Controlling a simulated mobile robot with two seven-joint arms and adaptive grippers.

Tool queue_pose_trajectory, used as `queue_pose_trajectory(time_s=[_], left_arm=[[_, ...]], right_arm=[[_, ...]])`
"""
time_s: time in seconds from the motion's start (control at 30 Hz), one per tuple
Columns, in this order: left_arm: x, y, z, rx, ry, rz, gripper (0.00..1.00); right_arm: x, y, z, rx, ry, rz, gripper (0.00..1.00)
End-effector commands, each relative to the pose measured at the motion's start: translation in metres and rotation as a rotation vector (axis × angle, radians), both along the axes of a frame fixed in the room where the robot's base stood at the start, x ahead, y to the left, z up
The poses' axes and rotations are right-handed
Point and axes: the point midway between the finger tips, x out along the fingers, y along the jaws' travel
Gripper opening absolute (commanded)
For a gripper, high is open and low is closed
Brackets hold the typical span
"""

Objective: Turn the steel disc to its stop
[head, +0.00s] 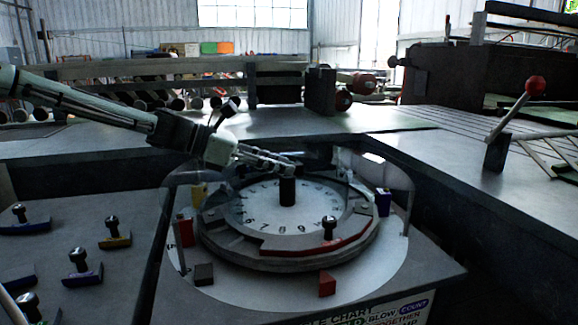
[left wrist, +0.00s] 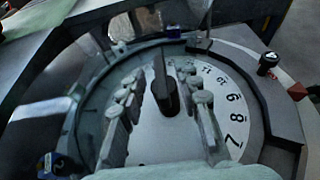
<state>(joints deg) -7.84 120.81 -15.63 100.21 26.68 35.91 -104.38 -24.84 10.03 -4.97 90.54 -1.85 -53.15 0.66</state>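The round steel disc (head: 245,222), with a numbered dial face (head: 317,205), lies flat on a pale round plate. A dark upright post (head: 288,191) stands at its centre. A red segment with a black knob (head: 329,229) is at its front right edge. My left gripper (head: 284,163) reaches in from the left, with its fingertips near the top of the post. In the left wrist view my left gripper (left wrist: 165,92) is open, its fingers on either side of the dark post (left wrist: 163,88) with gaps visible. Contact is not visible. My right gripper is out of view.
Coloured blocks stand around the disc: red (head: 327,284), dark grey (head: 204,274) and purple (head: 383,203). A clear curved guard (head: 395,185) rises behind. Several knobbed segments, one yellow (head: 115,241), lie on the left table. A red-balled lever (head: 535,86) stands at right.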

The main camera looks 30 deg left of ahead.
Motion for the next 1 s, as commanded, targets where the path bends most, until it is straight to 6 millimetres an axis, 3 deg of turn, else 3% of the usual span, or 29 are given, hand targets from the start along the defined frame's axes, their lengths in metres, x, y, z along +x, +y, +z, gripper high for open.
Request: queue_pose_trajectory(time_s=[0.23,0.57,0.83,1.0], left_arm=[[0.014,-0.012,-0.008,0.001,0.001,0.000,0.33],[0.016,-0.014,-0.008,0.001,-0.001,0.000,0.33],[0.016,-0.014,-0.008,0.001,-0.001,0.000,0.01],[0.016,-0.014,-0.008,0.001,-0.001,0.000,0.00]], right_arm=[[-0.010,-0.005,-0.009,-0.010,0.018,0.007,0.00],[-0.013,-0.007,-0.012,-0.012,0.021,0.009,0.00],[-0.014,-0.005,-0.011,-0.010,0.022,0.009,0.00],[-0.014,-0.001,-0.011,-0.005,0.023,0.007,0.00]])
